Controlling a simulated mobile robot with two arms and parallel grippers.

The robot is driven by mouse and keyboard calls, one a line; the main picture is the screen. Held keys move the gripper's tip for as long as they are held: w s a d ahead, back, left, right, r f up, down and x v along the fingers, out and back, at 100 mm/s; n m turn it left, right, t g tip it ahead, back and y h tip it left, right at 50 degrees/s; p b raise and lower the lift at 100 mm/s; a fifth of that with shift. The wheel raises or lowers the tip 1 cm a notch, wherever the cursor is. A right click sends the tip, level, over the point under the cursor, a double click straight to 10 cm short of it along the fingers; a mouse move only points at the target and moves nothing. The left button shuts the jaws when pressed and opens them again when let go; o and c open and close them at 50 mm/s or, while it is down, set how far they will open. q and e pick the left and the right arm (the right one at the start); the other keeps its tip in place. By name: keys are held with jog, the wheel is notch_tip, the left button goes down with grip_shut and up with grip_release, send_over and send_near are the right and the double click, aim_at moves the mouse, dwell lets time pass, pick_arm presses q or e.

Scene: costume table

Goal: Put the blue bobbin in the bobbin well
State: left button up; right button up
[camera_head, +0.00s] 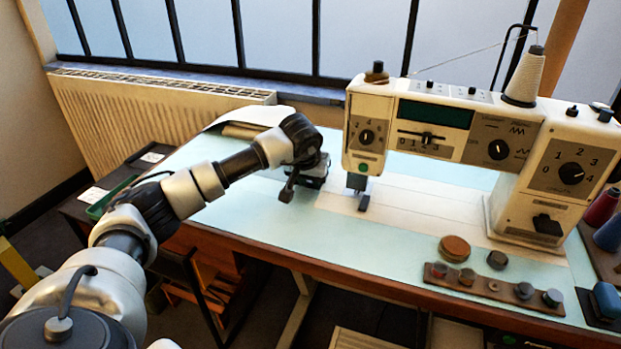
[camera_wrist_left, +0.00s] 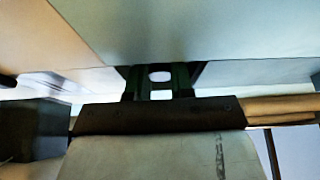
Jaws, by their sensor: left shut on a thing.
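My left gripper (camera_head: 312,176) is low over the table, left of the sewing machine's needle (camera_head: 362,190), at the left end of the pale machine bed (camera_head: 390,205). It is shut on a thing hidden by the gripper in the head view. The left wrist view shows the gripper's dark green parts (camera_wrist_left: 160,95) with a bright spot between them; the held thing cannot be made out. I cannot pick out the blue bobbin or the bobbin well for certain. A wooden bobbin rack (camera_head: 480,283) with several bobbins lies at the table's front right. My right gripper is not in view.
The sewing machine (camera_head: 480,140) stands on the pale blue table (camera_head: 270,220), with a thread cone (camera_head: 524,76) on top. A round brown tin (camera_head: 454,248) and a dark knob-like piece (camera_head: 497,260) lie behind the rack. The table's front left is clear.

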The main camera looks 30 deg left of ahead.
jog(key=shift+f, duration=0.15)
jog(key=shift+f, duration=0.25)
pick_arm(q)
jog(key=shift+f, duration=0.1)
dwell(0.3)
jog(key=o, duration=1)
jog(key=shift+s, duration=0.1)
jog(key=shift+c, duration=0.2)
jog(key=shift+r, duration=0.25)
jog(key=p+v, duration=0.1)
jog(key=v, duration=0.9)
jog(key=shift+s+r+p, duration=0.15)
jog(key=shift+r+p, duration=0.15)
jog(key=shift+p, duration=0.1)
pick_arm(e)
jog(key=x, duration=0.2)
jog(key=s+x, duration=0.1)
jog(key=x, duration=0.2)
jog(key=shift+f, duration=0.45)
pick_arm(q)
jog(key=shift+f, duration=0.15)
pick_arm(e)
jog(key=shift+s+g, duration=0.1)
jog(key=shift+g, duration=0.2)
